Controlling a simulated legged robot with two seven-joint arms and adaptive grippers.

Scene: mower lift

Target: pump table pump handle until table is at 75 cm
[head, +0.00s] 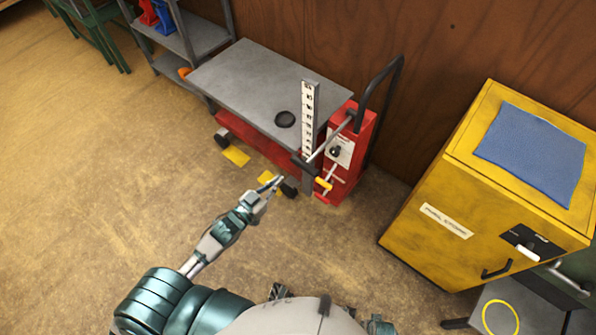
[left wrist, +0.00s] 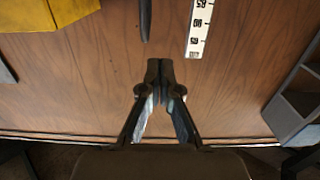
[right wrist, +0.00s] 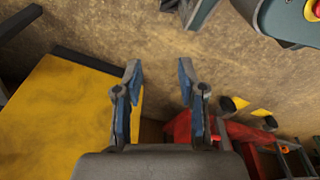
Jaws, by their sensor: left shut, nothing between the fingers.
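The lift table has a grey top (head: 262,82) and a red base, and stands against the wooden wall in the head view. A white measuring scale (head: 309,108) stands upright at its near right corner and also shows in the left wrist view (left wrist: 201,24); I cannot read the height. The pump handle (head: 332,137), a grey rod with a dark end, slants down from the red pump housing (head: 354,150). My left gripper (head: 279,182) is shut and empty, left of the handle and apart from it. In the right wrist view my right gripper (right wrist: 160,72) is open and empty.
A black push bar (head: 382,85) rises behind the housing. A short yellow-tipped lever (head: 323,184) sits low on it. A yellow cabinet (head: 470,215) stands right, shelves (head: 200,38) at back left. Floor in front is clear.

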